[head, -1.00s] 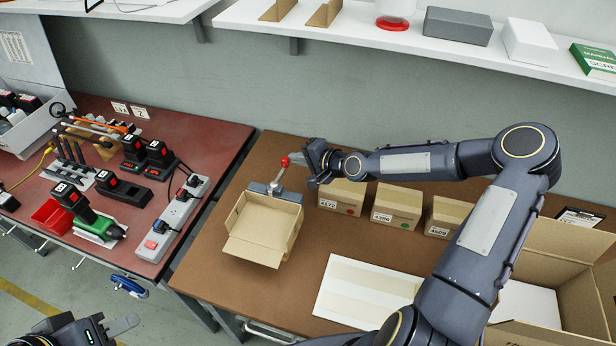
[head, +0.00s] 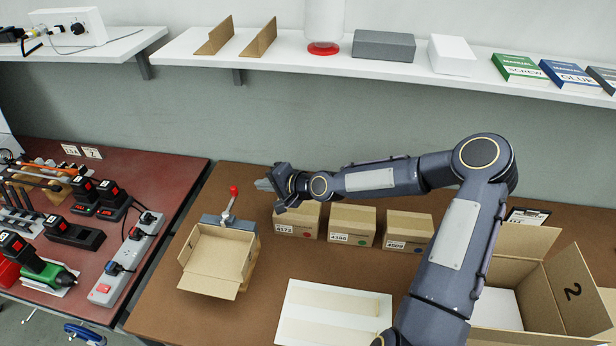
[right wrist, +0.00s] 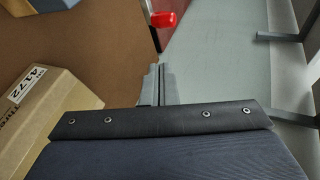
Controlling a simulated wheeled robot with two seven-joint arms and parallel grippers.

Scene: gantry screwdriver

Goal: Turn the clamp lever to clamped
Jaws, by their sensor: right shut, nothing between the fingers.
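The clamp (head: 228,222) is a grey block at the back edge of the open cardboard box on the brown bench. Its metal lever stands up, leaning slightly right, and ends in a red knob (head: 234,190). The knob also shows in the right wrist view (right wrist: 164,19), ahead of the fingertips. My right gripper (head: 263,184) is shut and empty. It is just right of the knob, with a small gap between them. Its closed fingers show in the right wrist view (right wrist: 154,82). My left gripper is not in view.
The open box (head: 215,258) stands in front of the clamp. Small labelled cartons (head: 352,226) stand right of it, below my right forearm. A white panel (head: 330,312) lies on the bench (head: 190,310). A shelf (head: 290,66) runs along the wall behind.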

